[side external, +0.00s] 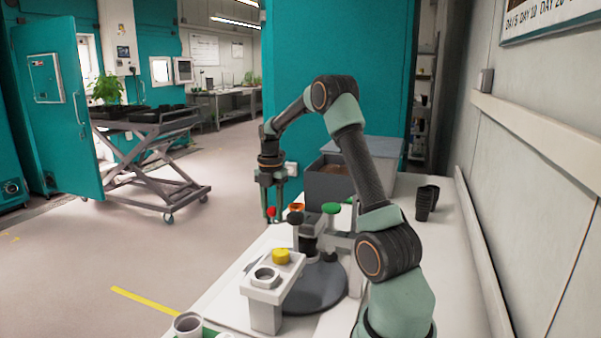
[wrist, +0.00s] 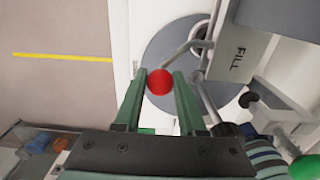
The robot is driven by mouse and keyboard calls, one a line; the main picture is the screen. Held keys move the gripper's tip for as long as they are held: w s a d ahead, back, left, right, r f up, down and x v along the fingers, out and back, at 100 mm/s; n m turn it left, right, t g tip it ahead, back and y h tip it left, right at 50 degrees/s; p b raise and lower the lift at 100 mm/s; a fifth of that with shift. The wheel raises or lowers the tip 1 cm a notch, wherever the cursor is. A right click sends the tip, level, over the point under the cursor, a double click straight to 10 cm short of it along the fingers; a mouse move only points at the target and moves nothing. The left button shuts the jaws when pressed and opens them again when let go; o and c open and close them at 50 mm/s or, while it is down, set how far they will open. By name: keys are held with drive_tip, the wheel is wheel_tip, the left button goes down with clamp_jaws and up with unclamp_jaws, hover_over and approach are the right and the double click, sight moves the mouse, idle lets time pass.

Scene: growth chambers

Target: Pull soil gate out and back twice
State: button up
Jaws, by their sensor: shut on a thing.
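A red ball knob (wrist: 159,82) sits between the fingertips of my gripper (wrist: 161,78) in the wrist view. I take it for the handle of the soil gate; the gate plate itself I cannot make out. My gripper is shut on this knob. In the side view my gripper (side external: 270,203) points down, with the red knob (side external: 272,211) at its tips, left of the dark grey soil bin (side external: 326,188).
A dark round turntable (side external: 318,290) lies below. A green knob (side external: 331,208), a dark knob (side external: 295,218) and a yellow cap (side external: 281,256) stand close by. Stacked black pots (side external: 425,204) are at the right. The bench's left edge drops to the floor.

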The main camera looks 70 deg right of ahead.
drive_tip(key=shift+w+d+r, duration=0.1)
drive_tip(key=shift+w+d, duration=0.1)
drive_tip(key=shift+d, duration=1.75)
drive_tip(key=o, duration=0.9)
drive_tip(key=shift+c, duration=0.2)
drive_tip(key=shift+o, duration=0.2)
drive_tip(key=shift+s, duration=0.1)
wheel_tip(320, 180, up, 8)
